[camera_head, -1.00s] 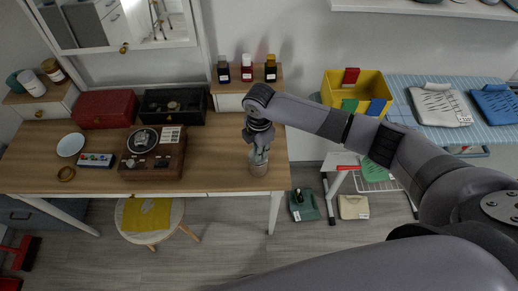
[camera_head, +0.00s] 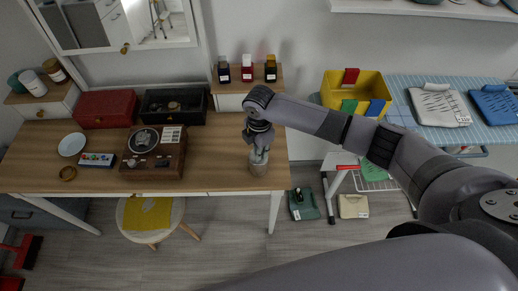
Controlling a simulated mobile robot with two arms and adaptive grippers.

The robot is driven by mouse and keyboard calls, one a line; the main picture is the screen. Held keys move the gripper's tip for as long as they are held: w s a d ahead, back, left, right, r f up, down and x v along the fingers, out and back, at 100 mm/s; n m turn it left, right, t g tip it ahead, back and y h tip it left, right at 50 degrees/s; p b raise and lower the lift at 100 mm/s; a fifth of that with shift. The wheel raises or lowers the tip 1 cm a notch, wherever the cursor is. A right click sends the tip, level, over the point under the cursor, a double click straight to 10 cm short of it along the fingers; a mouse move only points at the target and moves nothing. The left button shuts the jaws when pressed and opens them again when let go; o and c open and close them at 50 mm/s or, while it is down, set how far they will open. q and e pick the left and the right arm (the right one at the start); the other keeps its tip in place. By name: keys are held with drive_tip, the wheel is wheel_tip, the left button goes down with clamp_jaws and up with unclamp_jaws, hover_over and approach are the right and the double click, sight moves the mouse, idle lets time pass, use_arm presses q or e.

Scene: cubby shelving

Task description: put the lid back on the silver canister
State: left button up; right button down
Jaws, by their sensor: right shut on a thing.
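The small silver canister (camera_head: 259,170) stands near the right front edge of the wooden desk. My right gripper (camera_head: 259,157) points down at the canister's top from directly above. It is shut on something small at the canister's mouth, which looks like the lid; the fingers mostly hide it. I cannot tell whether the lid is seated or still slightly raised. My left gripper is out of view.
Small bottles stand on a raised shelf behind my right arm. The desk between device and canister is clear.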

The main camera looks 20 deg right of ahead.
idle(0.4)
drive_tip(key=c, duration=1.5)
unclamp_jaws()
drive_tip(key=o, duration=0.5)
drive_tip(key=shift+c, duration=0.2)
drive_tip(key=shift+r, duration=0.1)
drive_tip(key=shift+r+p, duration=3.45)
drive_tip(key=shift+p, duration=0.25)
drive_tip(key=shift+c, duration=0.2)
